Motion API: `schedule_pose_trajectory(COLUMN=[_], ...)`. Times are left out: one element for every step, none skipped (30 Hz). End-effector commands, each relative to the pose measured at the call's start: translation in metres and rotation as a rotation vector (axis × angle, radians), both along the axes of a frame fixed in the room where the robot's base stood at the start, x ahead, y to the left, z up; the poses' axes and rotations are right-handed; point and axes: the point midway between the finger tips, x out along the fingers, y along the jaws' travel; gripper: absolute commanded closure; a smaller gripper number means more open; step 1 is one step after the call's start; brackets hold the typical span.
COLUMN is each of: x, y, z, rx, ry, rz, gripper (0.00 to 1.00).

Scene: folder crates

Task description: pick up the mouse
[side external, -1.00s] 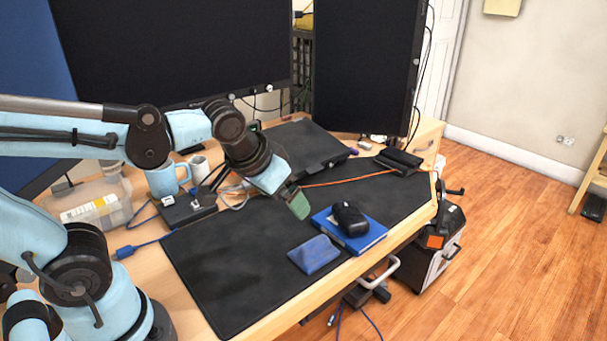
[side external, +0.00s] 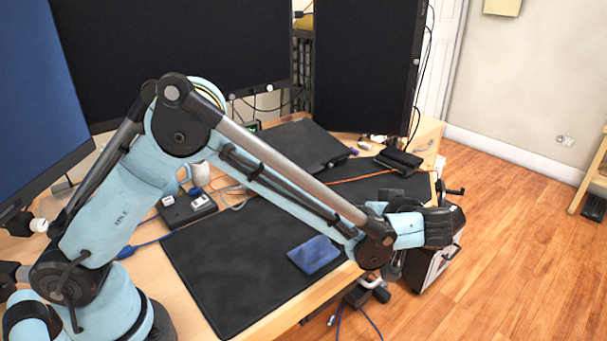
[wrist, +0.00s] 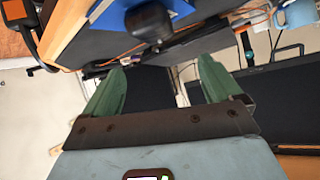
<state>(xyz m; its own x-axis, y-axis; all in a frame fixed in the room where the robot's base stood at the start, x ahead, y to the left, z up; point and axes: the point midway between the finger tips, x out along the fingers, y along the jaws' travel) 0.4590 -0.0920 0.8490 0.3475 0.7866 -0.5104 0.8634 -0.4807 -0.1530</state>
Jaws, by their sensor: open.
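The black mouse (wrist: 148,22) shows near the top of the wrist view, against the blue book (wrist: 183,6). It lies beyond my fingertips, a little left of the middle between them, and apart from them. My gripper (wrist: 160,66) is open, with its two green fingers spread and nothing between them.
A blue flat item (side external: 315,254) lies on the black desk mat (side external: 225,285). A black box (side external: 398,160) and a laptop-like dark slab (side external: 305,142) stand farther back. Large monitors (side external: 365,65) rise behind the desk. A case (side external: 432,268) stands beyond the desk's right edge.

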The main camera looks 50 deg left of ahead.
Motion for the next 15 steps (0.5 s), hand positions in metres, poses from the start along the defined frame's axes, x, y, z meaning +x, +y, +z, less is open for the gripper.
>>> schedule_pose_trajectory(x=[0.001, 0.002, 0.001, 0.001, 0.000, 0.000, 0.000, 0.000, 0.000, 0.000, 0.001, 0.002, 0.004, 0.005, 0.007], y=[-0.009, -0.013, -0.017, -0.020, -0.022, -0.024, -0.026, -0.027, -0.027, -0.026, -0.024, -0.020, -0.016, -0.011, -0.005], z=[-0.008, -0.011, -0.015, -0.017, -0.019, -0.021, -0.023, -0.024, -0.025, -0.026, -0.027, -0.029, -0.031, -0.032, -0.035], rx=[0.019, 0.028, 0.040, 0.046, 0.052, 0.058, 0.062, 0.065, 0.068, 0.069, 0.070, 0.070, 0.070, 0.070, 0.070], ry=[-0.045, -0.072, -0.104, -0.127, -0.145, -0.166, -0.179, -0.189, -0.197, -0.202, -0.205, -0.207, -0.207, -0.207, -0.207], rz=[0.022, 0.037, 0.054, 0.065, 0.075, 0.086, 0.090, 0.095, 0.100, 0.103, 0.105, 0.107, 0.108, 0.109, 0.109], gripper=[0.08, 0.08, 0.08, 0.08, 0.08, 0.08, 0.08, 0.08, 0.08, 0.08, 0.08, 0.08, 0.08, 0.08, 0.08])
